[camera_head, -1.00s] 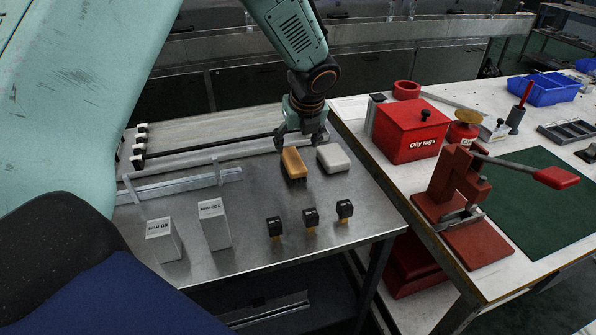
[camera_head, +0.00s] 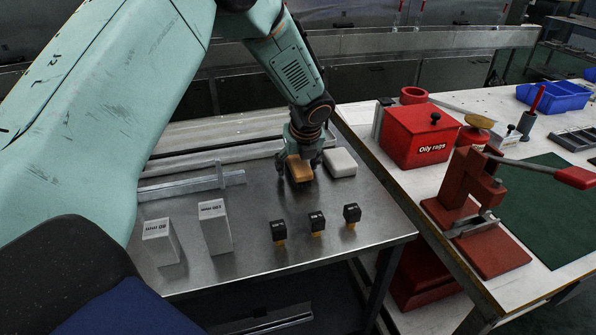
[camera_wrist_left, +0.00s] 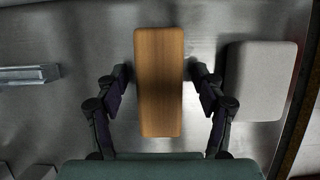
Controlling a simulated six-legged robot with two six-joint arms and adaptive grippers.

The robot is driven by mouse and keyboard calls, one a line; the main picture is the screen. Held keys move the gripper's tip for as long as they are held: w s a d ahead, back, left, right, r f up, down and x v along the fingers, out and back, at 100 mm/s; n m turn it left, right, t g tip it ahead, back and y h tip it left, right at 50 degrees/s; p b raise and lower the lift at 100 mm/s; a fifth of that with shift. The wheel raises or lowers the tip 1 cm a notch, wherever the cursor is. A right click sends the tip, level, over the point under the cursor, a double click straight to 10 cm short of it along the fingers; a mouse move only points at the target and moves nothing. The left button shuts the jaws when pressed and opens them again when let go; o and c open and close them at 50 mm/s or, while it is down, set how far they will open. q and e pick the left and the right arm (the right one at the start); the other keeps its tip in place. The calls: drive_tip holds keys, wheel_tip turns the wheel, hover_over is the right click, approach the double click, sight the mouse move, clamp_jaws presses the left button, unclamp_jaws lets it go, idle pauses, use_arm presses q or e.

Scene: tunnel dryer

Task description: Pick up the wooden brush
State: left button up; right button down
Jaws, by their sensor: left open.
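The wooden brush (camera_head: 299,169) lies on the metal table, its orange-brown wooden back facing up. My left gripper (camera_head: 301,170) is above it, pointing down, with its fingers at either side of the brush. In the left wrist view the brush (camera_wrist_left: 159,82) stands lengthwise between the two open fingers of the gripper (camera_wrist_left: 160,85). A gap shows on both sides, so the fingers do not appear to touch it. The brush's underside is hidden. My right gripper is not in view.
A pale block (camera_head: 340,162) lies close to the right of the brush. Several black-topped pieces (camera_head: 317,222) and two white boxes (camera_head: 214,225) stand nearer on the metal table (camera_head: 265,262). A metal rail (camera_head: 190,185) is at left. A red "Oily rags" box (camera_head: 418,140) stands on the right bench.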

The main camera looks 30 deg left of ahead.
use_arm(q)
drive_tip(key=shift+s+d+r, duration=0.2)
drive_tip(key=shift+s+r, duration=0.1)
drive_tip(key=shift+r, duration=0.1)
drive_tip(key=shift+w+a+f, duration=0.15)
drive_tip(key=shift+w+f, duration=0.1)
drive_tip(key=shift+f, duration=0.15)
drive_tip(key=shift+s+r+p, duration=0.1)
drive_tip(key=shift+s+p, duration=0.1)
drive_tip(key=shift+p, duration=0.15)
drive_tip(key=shift+w+f, duration=0.2)
drive_tip(key=shift+c, duration=0.2)
drive_tip(key=shift+s+r, duration=0.15)
drive_tip(key=c, duration=1.3)
drive_tip(key=shift+o, duration=0.2)
